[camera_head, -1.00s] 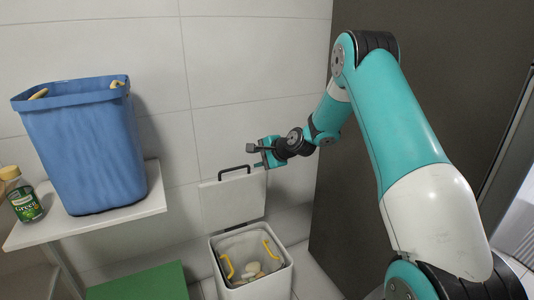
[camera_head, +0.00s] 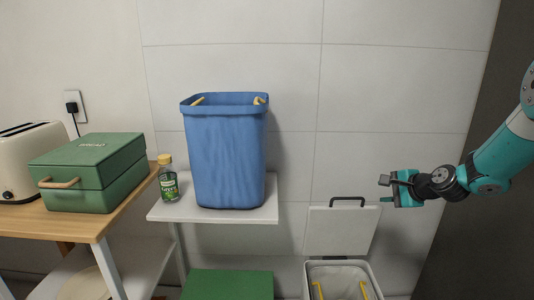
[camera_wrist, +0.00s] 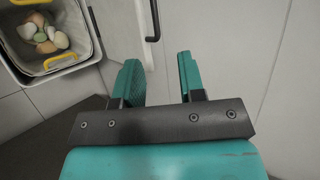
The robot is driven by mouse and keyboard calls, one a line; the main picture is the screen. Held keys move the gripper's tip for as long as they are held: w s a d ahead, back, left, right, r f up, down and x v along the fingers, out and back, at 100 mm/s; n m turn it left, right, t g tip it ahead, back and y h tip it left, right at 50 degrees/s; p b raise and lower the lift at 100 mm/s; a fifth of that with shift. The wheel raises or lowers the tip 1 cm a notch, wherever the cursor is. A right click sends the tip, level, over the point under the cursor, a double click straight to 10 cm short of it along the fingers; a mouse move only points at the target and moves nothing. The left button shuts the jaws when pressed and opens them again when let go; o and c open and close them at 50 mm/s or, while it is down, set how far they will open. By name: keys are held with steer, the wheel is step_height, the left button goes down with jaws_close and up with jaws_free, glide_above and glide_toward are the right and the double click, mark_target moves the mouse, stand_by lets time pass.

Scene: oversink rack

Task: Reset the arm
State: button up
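My gripper (camera_head: 388,190) is at the right of the head view, in the air above and to the right of the open white bin (camera_head: 372,276). In the wrist view my gripper (camera_wrist: 160,75) has its two teal fingers apart with nothing between them. The bin's raised lid (camera_head: 340,232) with a dark handle stands against the wall, left of the gripper. The bin (camera_wrist: 88,62) also shows at the top left of the wrist view, with several rounded pale and greenish items inside.
A blue bin (camera_head: 226,155) and a green-labelled bottle (camera_head: 169,182) stand on a white shelf (camera_head: 250,214). A green box (camera_head: 90,172) and a toaster (camera_head: 28,165) are on a wooden table. A green block (camera_head: 228,284) is low in front. A dark panel (camera_head: 465,240) is at right.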

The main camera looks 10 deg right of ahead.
steer(key=s+a+r+n+g+y, duration=0.15)
steer(key=s+a+r+n, duration=0.3)
steer(key=a, duration=0.55)
steer(key=s+a+r+n+g+y, duration=0.1)
steer(key=s+a+r+n+g, duration=0.25)
steer(key=s+a+n, duration=0.4)
steer(key=s+a+r+n+g+h, duration=0.1)
steer(key=s+a+r+n+g, duration=0.15)
steer(key=s+a+n, duration=0.65)
steer(key=s+a+r+n+g+h, duration=0.1)
steer(key=s+a+n+g, duration=0.15)
steer(key=s, duration=1.25)
step_height(320, 180, up, 17)
steer(key=s+d+p, duration=0.1)
steer(key=p, duration=1.6)
steer(key=shift+g, duration=0.4)
steer(key=shift+n, duration=0.25)
